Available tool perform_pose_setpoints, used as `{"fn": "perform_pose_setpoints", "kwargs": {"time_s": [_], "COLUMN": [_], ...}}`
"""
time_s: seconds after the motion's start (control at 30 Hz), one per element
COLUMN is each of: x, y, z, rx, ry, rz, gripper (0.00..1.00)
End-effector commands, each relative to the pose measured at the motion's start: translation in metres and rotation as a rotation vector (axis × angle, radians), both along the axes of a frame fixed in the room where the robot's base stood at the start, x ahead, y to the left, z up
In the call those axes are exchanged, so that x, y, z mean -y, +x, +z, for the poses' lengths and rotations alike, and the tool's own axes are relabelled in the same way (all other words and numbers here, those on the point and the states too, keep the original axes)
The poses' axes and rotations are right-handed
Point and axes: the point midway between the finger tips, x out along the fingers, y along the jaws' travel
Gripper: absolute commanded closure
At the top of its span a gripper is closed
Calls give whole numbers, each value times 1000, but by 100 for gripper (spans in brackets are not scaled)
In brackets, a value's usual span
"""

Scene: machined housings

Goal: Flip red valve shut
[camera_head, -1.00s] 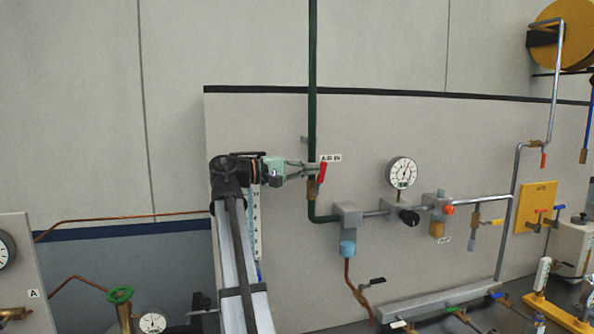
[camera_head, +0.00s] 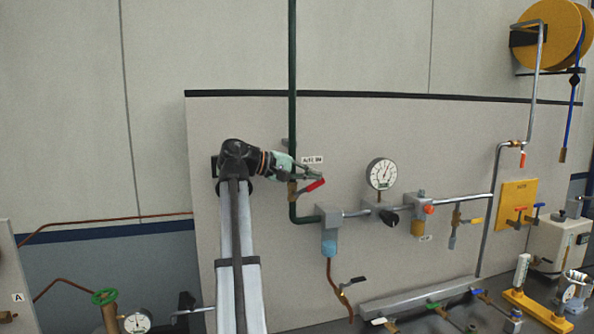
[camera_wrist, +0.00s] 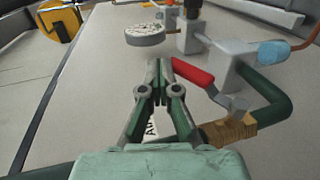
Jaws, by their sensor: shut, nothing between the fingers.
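The red valve handle (camera_head: 313,186) sits on a brass valve (camera_head: 292,192) in the dark green pipe. In the head view it slants, rising to the right away from the pipe. In the wrist view the red handle (camera_wrist: 193,72) lies just right of the fingertips; I cannot tell whether they touch. My gripper (camera_head: 320,174) is shut and empty, just above the handle in the head view. Its closed fingers also show in the wrist view (camera_wrist: 160,66). The brass part (camera_wrist: 228,130) shows beside the green pipe elbow.
A white label (camera_head: 312,160) is just above the fingers. A round gauge (camera_head: 382,173) and black knob (camera_head: 389,218) are to the right. A blue-capped regulator (camera_head: 329,248) hangs below. Another red handle (camera_head: 522,160) is at far right. Bare panel lies between label and gauge.

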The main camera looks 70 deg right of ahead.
Motion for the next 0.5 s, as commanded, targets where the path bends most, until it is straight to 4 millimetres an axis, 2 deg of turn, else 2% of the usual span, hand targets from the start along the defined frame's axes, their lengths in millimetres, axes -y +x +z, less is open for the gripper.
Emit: {"fn": "perform_pose_setpoints", "kwargs": {"time_s": [0.1, 0.5], "x": [4, 10], "y": [-7, -13], "z": [-5, -15], "rx": [-1, -1], "ry": [1, 0], "rz": [-5, -3], "gripper": [100, 100]}}
